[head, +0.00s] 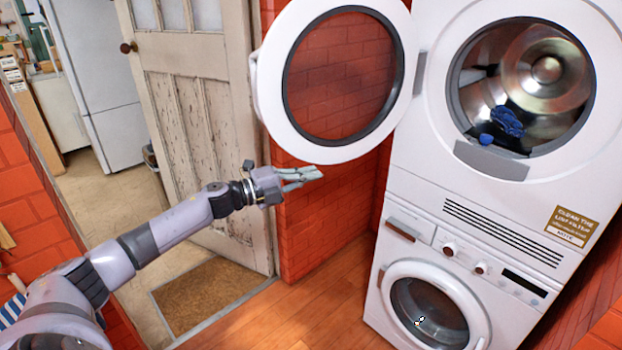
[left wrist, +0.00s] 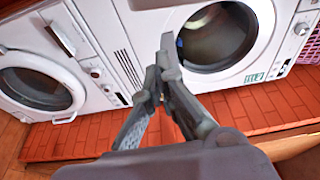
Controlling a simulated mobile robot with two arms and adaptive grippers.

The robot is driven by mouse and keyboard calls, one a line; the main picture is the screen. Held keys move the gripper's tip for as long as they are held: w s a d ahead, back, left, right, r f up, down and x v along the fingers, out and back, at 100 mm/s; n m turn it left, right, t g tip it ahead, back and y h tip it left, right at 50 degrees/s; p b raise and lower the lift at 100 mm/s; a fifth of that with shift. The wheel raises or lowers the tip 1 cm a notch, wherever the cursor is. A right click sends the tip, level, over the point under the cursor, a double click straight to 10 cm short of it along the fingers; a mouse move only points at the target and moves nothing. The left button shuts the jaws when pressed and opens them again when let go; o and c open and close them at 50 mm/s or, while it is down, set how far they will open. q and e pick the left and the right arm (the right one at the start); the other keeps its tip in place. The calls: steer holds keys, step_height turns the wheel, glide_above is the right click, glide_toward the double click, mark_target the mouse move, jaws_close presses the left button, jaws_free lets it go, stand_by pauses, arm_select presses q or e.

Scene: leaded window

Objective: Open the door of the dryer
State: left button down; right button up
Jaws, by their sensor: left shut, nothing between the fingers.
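The white dryer (head: 404,135) is the upper machine of a stack. Its round door (head: 270,95), with a dark-rimmed window, stands swung wide out to the left, and the metal drum (head: 546,68) is exposed with blue items inside. My left gripper (head: 318,174) is just below the door's lower edge in the head view, its fingers together and empty, apparently apart from the door. In the left wrist view the closed left gripper (left wrist: 166,45) shows in front of the dryer's open drum (left wrist: 215,38). My right gripper is not in view.
A white washer (head: 372,300) with its round door closed stands under the dryer. A worn wooden door (head: 185,110) stands left of the red brick wall (head: 310,235). A brown mat (head: 210,298) lies on the floor. A pink basket (left wrist: 300,85) shows in the left wrist view.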

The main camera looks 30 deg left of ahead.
arm_select(q)
steer(key=v, duration=1.2)
stand_by(0.3)
